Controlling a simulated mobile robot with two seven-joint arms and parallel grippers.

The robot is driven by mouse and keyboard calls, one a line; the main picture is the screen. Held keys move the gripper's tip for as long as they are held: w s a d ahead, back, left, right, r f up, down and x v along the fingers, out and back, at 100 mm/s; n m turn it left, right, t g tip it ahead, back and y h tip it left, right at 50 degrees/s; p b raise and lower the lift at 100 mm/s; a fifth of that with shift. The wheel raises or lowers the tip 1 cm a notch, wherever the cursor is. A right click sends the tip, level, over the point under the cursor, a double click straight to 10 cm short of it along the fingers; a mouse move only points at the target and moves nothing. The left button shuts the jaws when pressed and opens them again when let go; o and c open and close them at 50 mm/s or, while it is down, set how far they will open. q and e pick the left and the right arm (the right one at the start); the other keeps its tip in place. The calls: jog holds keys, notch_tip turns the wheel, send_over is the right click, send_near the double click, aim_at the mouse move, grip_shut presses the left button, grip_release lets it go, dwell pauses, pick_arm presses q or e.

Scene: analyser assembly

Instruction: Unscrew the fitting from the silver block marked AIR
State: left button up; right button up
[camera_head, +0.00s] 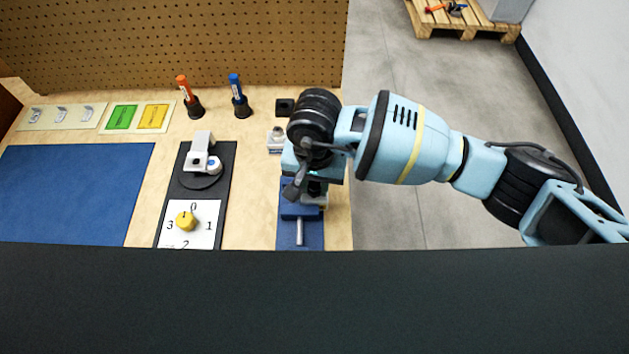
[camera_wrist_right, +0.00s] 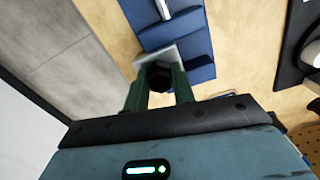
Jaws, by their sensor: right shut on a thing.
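My right gripper (camera_head: 312,188) points down over the blue vise (camera_head: 300,238) near the right edge of the table. In the right wrist view its two green fingers (camera_wrist_right: 159,88) are closed on a dark fitting (camera_wrist_right: 158,74). The fitting sits against a silver block (camera_wrist_right: 180,52), and I cannot tell how far it is threaded in. The block is seated at the blue vise (camera_wrist_right: 190,33). In the head view the gripper mostly hides the block and fitting. The AIR marking cannot be read in either view. My left gripper is not in view.
A small silver piece (camera_head: 276,139) and a black square holder (camera_head: 285,107) stand behind the vise. A black plate with a yellow dial (camera_head: 186,221) is to the left. Orange (camera_head: 185,90) and blue (camera_head: 236,88) markers stand in holders. A blue mat (camera_head: 75,190) lies clear at far left.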

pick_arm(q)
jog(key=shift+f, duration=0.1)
pick_arm(e)
jog(key=shift+f+n+b, duration=0.15)
jog(key=shift+n+b, duration=0.5)
jog(key=shift+n, duration=0.45)
jog(key=shift+n+b, duration=0.3)
jog(key=shift+n, duration=0.4)
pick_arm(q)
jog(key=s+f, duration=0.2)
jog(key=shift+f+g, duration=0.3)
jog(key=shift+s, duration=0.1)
pick_arm(e)
jog(key=shift+n+b, duration=0.5)
jog(key=shift+n, duration=0.3)
jog(key=shift+n+b, duration=0.65)
jog(key=shift+n, duration=0.45)
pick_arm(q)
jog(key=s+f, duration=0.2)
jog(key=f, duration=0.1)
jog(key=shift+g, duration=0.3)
pick_arm(e)
jog(key=shift+n, duration=0.3)
